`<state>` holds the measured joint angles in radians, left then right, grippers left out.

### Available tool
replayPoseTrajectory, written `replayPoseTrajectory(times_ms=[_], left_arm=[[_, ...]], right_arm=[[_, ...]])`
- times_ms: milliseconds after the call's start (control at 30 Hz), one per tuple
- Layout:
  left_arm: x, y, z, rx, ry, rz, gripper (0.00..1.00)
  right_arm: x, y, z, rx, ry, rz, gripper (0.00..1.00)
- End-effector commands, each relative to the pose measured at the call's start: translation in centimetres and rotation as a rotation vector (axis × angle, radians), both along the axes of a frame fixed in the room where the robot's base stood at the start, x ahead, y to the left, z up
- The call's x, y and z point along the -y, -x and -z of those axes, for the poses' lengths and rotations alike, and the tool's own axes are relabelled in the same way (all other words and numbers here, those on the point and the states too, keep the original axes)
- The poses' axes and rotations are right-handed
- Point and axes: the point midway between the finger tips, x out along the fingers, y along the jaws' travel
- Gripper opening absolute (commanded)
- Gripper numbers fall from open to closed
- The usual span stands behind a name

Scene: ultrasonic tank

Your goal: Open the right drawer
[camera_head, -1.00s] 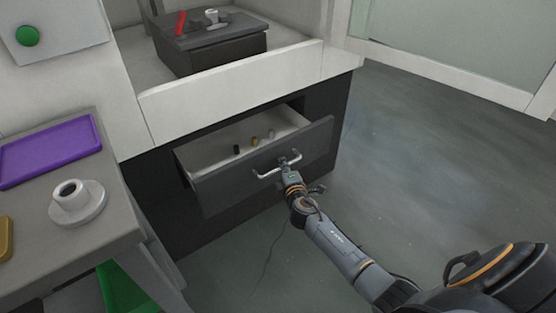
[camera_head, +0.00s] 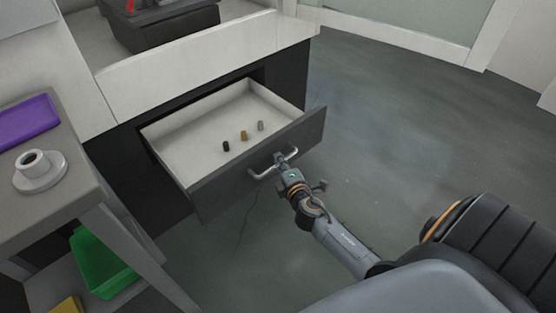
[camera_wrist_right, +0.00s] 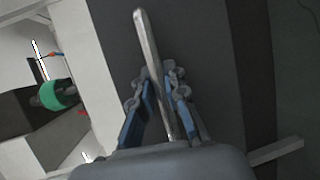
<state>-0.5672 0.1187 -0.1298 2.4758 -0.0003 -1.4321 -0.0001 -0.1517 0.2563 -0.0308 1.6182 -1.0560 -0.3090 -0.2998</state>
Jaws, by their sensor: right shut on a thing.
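The drawer (camera_head: 200,198) has a dark grey front and a pale inside, and it stands well out of the dark cabinet. Its metal bar handle (camera_head: 262,174) is on the front. My right gripper (camera_head: 282,162) is at the handle. In the right wrist view, the fingers of my right gripper (camera_wrist_right: 158,95) are on both sides of the handle bar (camera_wrist_right: 152,50), shut on it. Several small pieces lie in the drawer: a black one (camera_head: 226,146), a brass one (camera_head: 244,135) and a grey one (camera_head: 261,126). My left gripper is not in view.
A grey side table (camera_head: 75,190) with a purple tray (camera_head: 25,122) and a white round-based holder (camera_head: 38,172) stands at the left. A green bin (camera_head: 100,262) is below it. Grey floor (camera_head: 400,130) at the right is clear.

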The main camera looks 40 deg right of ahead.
Motion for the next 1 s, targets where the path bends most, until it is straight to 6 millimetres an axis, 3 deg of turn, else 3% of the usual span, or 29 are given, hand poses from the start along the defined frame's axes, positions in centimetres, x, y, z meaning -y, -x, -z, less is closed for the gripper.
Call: replayPoseTrajectory(times_ms=[300, 333, 433, 767, 1000], left_arm=[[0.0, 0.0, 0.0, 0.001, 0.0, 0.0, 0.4], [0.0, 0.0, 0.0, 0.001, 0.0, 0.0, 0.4], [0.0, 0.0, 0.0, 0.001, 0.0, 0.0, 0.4], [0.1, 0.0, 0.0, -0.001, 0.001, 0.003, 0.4], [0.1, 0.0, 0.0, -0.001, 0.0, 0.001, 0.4]], right_arm=[[0.0, 0.0, 0.0, 0.0, 0.0, -0.001, 0.0], [0.0, 0.0, 0.0, 0.0, 0.0, 0.0, 0.16], [0.0, 0.0, 0.0, 0.0, 0.0, 0.0, 0.36], [-0.1, 0.2, 0.0, 0.0, -0.001, 0.0, 0.36], [-0.9, 3.2, -0.4, -0.004, -0.002, 0.0, 0.36]])
